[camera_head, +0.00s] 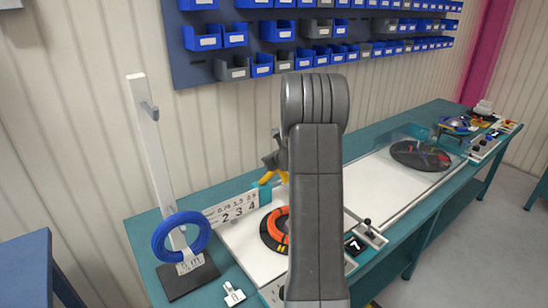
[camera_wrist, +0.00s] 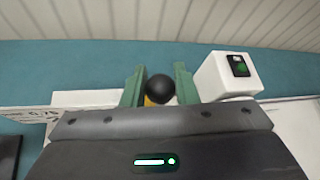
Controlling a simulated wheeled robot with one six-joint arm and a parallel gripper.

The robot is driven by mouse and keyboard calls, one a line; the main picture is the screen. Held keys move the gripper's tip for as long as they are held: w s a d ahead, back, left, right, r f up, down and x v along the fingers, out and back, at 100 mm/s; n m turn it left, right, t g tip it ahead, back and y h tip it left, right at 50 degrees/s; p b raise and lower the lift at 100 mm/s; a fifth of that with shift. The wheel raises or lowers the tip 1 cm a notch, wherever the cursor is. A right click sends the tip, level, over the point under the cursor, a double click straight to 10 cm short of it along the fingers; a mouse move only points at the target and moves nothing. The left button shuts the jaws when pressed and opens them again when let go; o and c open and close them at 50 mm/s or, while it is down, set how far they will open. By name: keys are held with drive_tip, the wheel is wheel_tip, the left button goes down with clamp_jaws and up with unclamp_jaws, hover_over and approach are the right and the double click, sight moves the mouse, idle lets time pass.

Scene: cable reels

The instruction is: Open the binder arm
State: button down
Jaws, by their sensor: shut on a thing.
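The binder arm shows in the wrist view as a black ball knob (camera_wrist: 160,88) with a bit of yellow (camera_wrist: 149,102) below it. My gripper (camera_wrist: 158,80) has its two green fingers on either side of the knob and is shut on it. The rest of the binder arm is hidden behind the dark gripper body. In the head view my own arm covers most of this spot. Only small yellow parts (camera_head: 268,179) show beside it, above an orange and black reel disc (camera_head: 270,238).
A white box with a green display (camera_wrist: 225,76) stands just right of the fingers. A numbered white scale (camera_head: 235,207) and a small lever (camera_head: 368,224) flank the reel. A dark turntable (camera_head: 420,155) lies further right.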

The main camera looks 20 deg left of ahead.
drive_tip(key=shift+w+a+r+p, duration=0.25)
drive_tip(key=shift+a+p, duration=0.1)
drive_tip(key=shift+p, duration=0.05)
drive_tip(key=shift+w+g+h, duration=0.1)
drive_tip(key=shift+g+h, duration=0.2)
drive_tip(key=shift+f, duration=0.1)
drive_tip(key=c, duration=1.2)
unclamp_jaws()
drive_tip(key=shift+o, duration=0.2)
drive_tip(key=b+v, duration=0.2)
drive_tip(key=v, duration=1.1)
drive_tip(key=shift+s+d+r, duration=0.2)
drive_tip(key=shift+s, duration=0.1)
